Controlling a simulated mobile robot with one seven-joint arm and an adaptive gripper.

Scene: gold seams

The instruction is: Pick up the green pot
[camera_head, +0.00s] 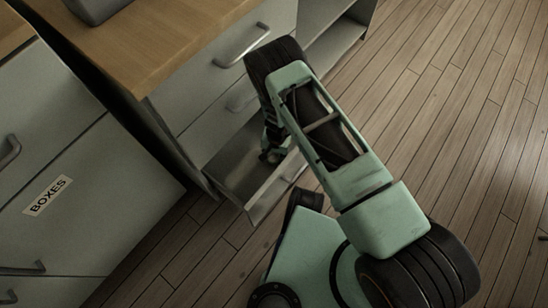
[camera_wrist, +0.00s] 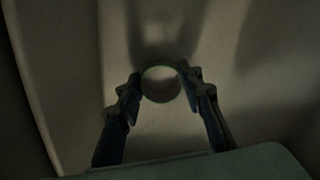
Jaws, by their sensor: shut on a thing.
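In the wrist view, a small round thing (camera_wrist: 161,86) with a faint greenish rim sits between the fingertips of my gripper (camera_wrist: 160,80). It looks like the green pot, but the view is too dark to be sure of its colour. The two fingers press on it from the left and right. In the head view, my gripper (camera_head: 271,152) reaches down into an open lower drawer (camera_head: 274,192). My arm largely hides the held thing there.
The grey cabinet has closed drawers with handles (camera_head: 243,46) above the open drawer. A wooden counter (camera_head: 165,45) lies above them. A cabinet labelled BOXES (camera_head: 47,195) stands at the left. Wooden floor (camera_head: 450,110) is free at the right.

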